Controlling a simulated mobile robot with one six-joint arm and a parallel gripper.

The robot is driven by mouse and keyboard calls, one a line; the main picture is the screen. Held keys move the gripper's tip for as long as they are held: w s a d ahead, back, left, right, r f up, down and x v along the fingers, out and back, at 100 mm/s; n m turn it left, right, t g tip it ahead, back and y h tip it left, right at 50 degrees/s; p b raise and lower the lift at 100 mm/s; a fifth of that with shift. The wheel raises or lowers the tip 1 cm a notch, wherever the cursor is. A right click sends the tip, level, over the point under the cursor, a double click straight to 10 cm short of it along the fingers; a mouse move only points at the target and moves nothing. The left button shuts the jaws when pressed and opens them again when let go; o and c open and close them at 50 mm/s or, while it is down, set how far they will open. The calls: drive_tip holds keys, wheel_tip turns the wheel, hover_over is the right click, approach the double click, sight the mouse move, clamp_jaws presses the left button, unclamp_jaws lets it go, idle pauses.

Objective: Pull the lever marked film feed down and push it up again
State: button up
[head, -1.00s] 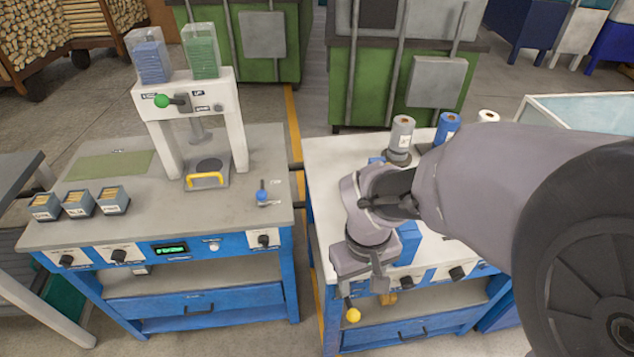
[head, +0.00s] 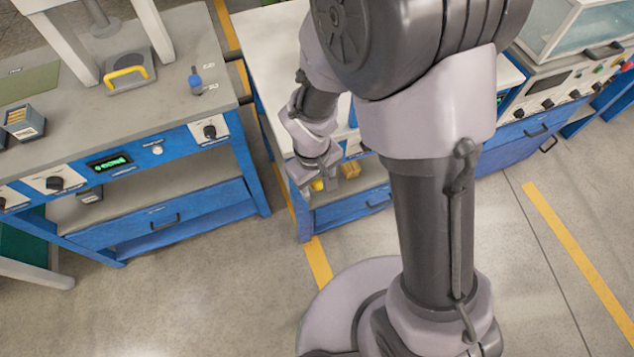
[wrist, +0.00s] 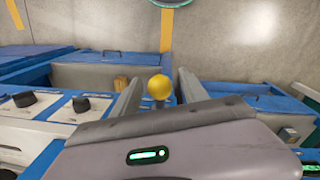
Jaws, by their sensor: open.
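A lever with a round yellow knob (wrist: 159,87) sits at the front of the white-topped bench. In the wrist view the knob lies between the two fingers of my gripper (wrist: 159,78), with a gap on each side. My gripper is open and holds nothing. In the head view my gripper (head: 318,172) is at the bench front and the yellow knob (head: 317,185) shows partly beside it. The lever's shaft is mostly hidden, and no film feed marking is readable.
A wooden block (head: 350,169) is beside the knob. Black rotary knobs (wrist: 81,104) line the panel in the wrist view. The floor in front is clear.

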clamp_jaws()
idle(1.4)
